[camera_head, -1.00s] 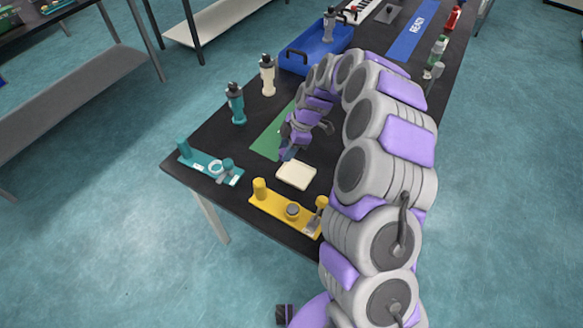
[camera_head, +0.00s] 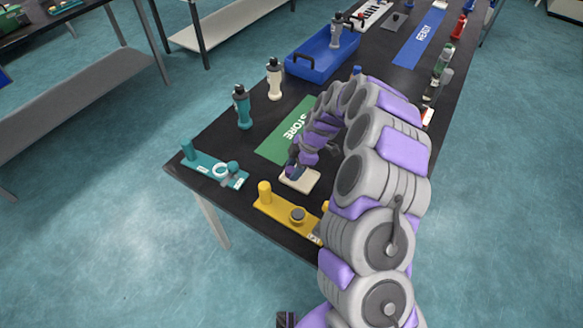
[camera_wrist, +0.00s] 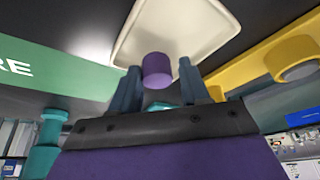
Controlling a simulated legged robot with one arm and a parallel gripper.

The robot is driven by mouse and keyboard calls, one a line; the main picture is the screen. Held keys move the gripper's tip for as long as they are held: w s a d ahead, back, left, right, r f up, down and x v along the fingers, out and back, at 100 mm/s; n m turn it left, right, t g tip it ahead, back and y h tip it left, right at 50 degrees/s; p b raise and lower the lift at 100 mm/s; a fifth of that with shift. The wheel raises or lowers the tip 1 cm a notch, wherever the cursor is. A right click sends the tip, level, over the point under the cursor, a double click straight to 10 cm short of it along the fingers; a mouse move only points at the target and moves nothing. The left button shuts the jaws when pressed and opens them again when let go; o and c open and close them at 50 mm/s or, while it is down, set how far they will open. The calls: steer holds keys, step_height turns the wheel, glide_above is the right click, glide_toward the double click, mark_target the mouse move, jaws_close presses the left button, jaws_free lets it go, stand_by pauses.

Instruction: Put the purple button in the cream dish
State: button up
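The purple button (camera_wrist: 157,70) is a short cylinder in the wrist view, between my fingertips. It overlaps the near edge of the cream dish (camera_wrist: 207,22); I cannot tell if it rests on the dish. My gripper (camera_wrist: 160,78) has its fingers apart. The left finger looks close to the button and a narrow gap shows at the right finger. In the head view my gripper (camera_head: 293,172) is low over the cream dish (camera_head: 309,183), a shallow square, and covers its back left part. The button cannot be made out there.
A yellow fixture (camera_head: 283,216) stands just in front of the dish. A teal fixture (camera_head: 215,168) is to the left. The green STORE mat (camera_head: 275,143) lies behind. A teal bottle (camera_head: 243,108), a cream bottle (camera_head: 274,80) and a blue tray (camera_head: 318,66) stand farther back.

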steer(key=shift+d+r, duration=0.15)
steer(key=shift+d, duration=0.85)
steer(key=shift+w+a+r, duration=0.1)
steer(key=shift+r, duration=0.35)
steer(key=r, duration=0.2)
steer(key=r+p, duration=0.1)
steer(key=shift+w+r, duration=0.2)
steer(key=shift+r, duration=0.15)
steer(key=d+r+p, duration=0.2)
steer(key=d+r, duration=0.2)
steer(key=r, duration=0.2)
steer(key=s+a+r+m+h, duration=0.1)
steer(key=s+r+m, duration=0.6)
steer(key=s+r, duration=0.85)
steer(key=s+d+m+h, duration=0.1)
steer(key=s+m, duration=0.3)
steer(key=s, duration=0.4)
steer(key=s+d+m+h, duration=0.1)
steer(key=s+d+m, duration=0.3)
steer(key=s, duration=0.4)
steer(key=s+d+m+h, duration=0.1)
steer(key=s+d+m, duration=0.2)
steer(key=s, duration=0.6)
steer(key=shift+d+r+m+g, duration=0.2)
steer(key=shift+m+g, duration=0.2)
steer(key=shift+m, duration=0.8)
